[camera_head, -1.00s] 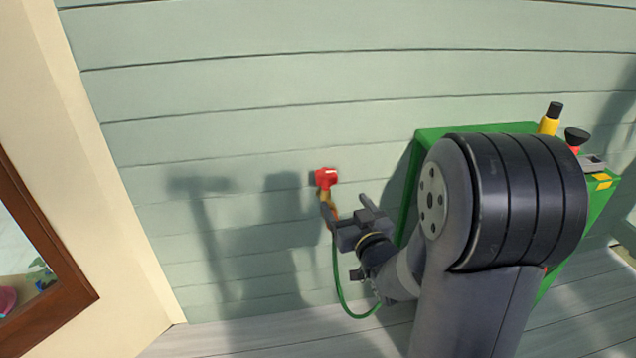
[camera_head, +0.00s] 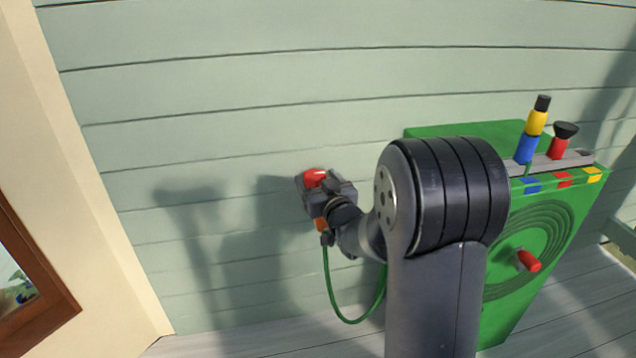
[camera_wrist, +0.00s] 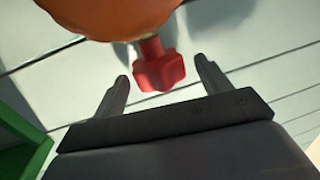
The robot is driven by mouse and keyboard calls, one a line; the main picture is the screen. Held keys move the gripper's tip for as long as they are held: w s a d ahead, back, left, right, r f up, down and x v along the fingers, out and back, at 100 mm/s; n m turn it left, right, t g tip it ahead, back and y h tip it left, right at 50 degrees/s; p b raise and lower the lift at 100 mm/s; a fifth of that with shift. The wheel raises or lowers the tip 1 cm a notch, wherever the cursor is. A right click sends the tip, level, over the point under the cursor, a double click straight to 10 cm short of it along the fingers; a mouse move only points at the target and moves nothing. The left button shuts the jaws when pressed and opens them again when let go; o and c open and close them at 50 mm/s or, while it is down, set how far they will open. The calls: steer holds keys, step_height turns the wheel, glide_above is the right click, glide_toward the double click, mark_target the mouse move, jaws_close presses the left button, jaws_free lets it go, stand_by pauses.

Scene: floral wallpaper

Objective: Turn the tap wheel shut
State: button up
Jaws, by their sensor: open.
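The red tap wheel (camera_head: 315,177) sits on the pale green plank wall in the head view, partly hidden by my gripper (camera_head: 318,190). In the wrist view the red wheel (camera_wrist: 158,68) shows its lobed edge between the two fingers of my gripper (camera_wrist: 164,80). The fingers are apart, one on each side of the wheel, with gaps that show on both sides. A rounded orange part (camera_wrist: 110,15) fills the top of the wrist view. The tap's body is mostly hidden behind my gripper in the head view.
A green hose (camera_head: 332,300) hangs below the tap and curves right. A green hose cabinet (camera_head: 540,225) with a coil, a red handle (camera_head: 528,261) and coloured nozzles on top stands at the right. A cream post (camera_head: 95,170) is at the left. The wall between is clear.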

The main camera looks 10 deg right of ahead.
steer(key=c, duration=1)
